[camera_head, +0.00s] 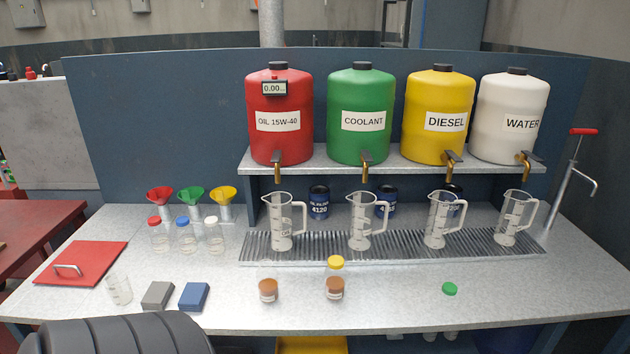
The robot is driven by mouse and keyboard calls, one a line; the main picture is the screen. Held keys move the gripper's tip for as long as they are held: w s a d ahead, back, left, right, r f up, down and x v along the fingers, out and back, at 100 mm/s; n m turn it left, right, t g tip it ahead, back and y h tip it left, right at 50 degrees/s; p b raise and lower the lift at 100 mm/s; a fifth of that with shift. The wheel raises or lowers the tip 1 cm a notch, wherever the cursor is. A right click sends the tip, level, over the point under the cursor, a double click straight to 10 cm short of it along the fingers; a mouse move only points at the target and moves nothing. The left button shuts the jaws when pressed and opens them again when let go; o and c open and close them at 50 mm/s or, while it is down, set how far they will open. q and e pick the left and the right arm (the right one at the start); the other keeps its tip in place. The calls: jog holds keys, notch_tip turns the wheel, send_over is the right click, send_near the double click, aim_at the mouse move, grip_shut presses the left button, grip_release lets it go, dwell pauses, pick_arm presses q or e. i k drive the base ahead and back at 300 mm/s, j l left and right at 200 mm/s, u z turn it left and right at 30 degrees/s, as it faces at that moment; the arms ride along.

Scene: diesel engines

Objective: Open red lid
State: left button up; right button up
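A flat red square lid (82,263) with a metal bar handle (67,270) lies on the left end of the grey bench top. It looks flat and shut against the bench. A small clear jar with a red cap (154,221) stands further back, beside a blue-capped and a white-capped jar. Neither of my grippers is in view, and nothing touches the red lid.
A clear beaker (119,290), a grey block (158,295) and a blue block (194,296) stand right of the lid. Several measuring jugs stand on the drain grate (390,246), below coloured tanks. A dark ribbed shape covers the bench's front left edge.

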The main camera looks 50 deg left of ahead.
aim_at(81, 262)
jog(key=u, duration=2.95)
